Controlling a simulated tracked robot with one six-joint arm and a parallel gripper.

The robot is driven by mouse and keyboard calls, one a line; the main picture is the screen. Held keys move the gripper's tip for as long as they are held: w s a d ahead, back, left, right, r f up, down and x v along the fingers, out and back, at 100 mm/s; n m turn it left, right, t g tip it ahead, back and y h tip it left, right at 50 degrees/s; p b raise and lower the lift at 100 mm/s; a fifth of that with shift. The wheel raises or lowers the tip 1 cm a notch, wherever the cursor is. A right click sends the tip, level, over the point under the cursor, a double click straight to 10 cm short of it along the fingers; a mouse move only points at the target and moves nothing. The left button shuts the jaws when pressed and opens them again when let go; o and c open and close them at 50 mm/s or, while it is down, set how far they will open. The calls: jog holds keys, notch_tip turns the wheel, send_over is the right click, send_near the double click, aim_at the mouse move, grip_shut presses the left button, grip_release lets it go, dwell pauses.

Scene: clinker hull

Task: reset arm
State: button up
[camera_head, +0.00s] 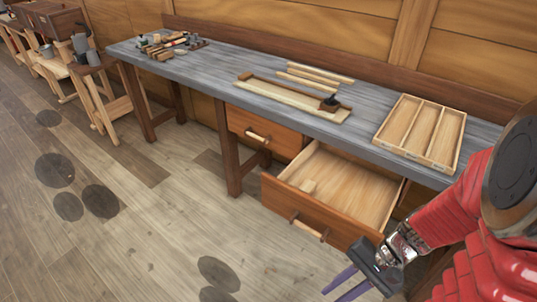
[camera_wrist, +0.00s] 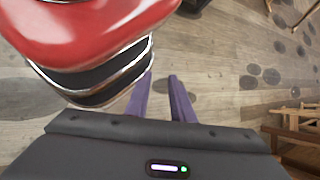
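My gripper (camera_head: 352,284) hangs low at the bottom right of the head view, in front of the open drawer and over the floor. Its two purple fingers stand apart with nothing between them. In the wrist view the fingers (camera_wrist: 162,98) also show a gap, with bare floor behind them. My red arm comes in from the right edge of the head view, to the right of the open drawer.
The grey workbench (camera_head: 225,72) runs along the wall. Its right drawer (camera_head: 345,185) is pulled out; the left drawer (camera_head: 262,130) looks shut. A divided wooden tray (camera_head: 458,146) lies on the bench's right. Hand tools (camera_head: 172,43) lie at its left end.

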jog(key=w+d+r+n+t+h, duration=0.2)
jog(key=r+h, duration=0.1)
jog(key=r, duration=0.3)
jog(key=w+d+r+n+t+h, duration=0.1)
jog(key=d+r+n+h, duration=0.15)
jog(key=r+h, duration=0.2)
jog(key=a+r+n+t, duration=0.3)
jog(key=a+r+t, duration=0.1)
jog(key=r, duration=0.8)
jog(key=shift+w+a+n+t, duration=0.3)
jog(key=shift+a+n, duration=0.05)
jog(key=shift+a, duration=0.35)
